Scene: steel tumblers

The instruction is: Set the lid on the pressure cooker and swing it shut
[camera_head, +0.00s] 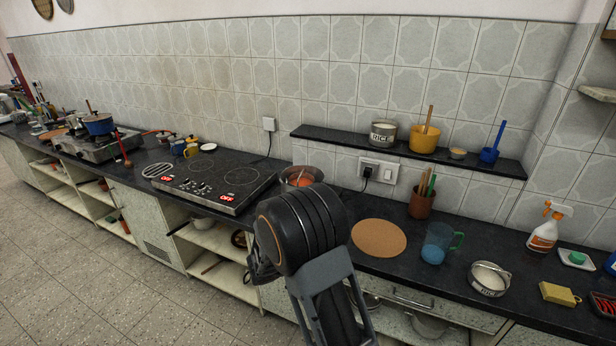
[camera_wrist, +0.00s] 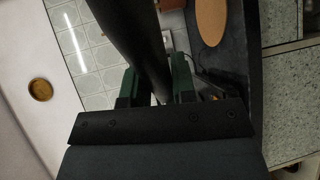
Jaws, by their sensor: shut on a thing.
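An open steel pot with red-orange food inside, which looks like the pressure cooker (camera_head: 287,183), stands on the dark counter just right of the cooktop in the head view. My arm covers its lower front. In the wrist view my gripper (camera_wrist: 155,82) has its two green-sided fingers closed on a long dark bar (camera_wrist: 143,40), which looks like the lid's handle. The bar runs up and out of the top of that view. The lid's disc cannot be made out in either view. In the head view my arm hides the gripper and what it holds.
The cooktop (camera_head: 215,177) is left of the pot. A round cork mat (camera_head: 378,238), a utensil holder (camera_head: 422,203), a blue-bottomed jug (camera_head: 437,244) and a steel tin (camera_head: 489,279) stand to the right. A wall shelf (camera_head: 340,138) carries several containers above the counter.

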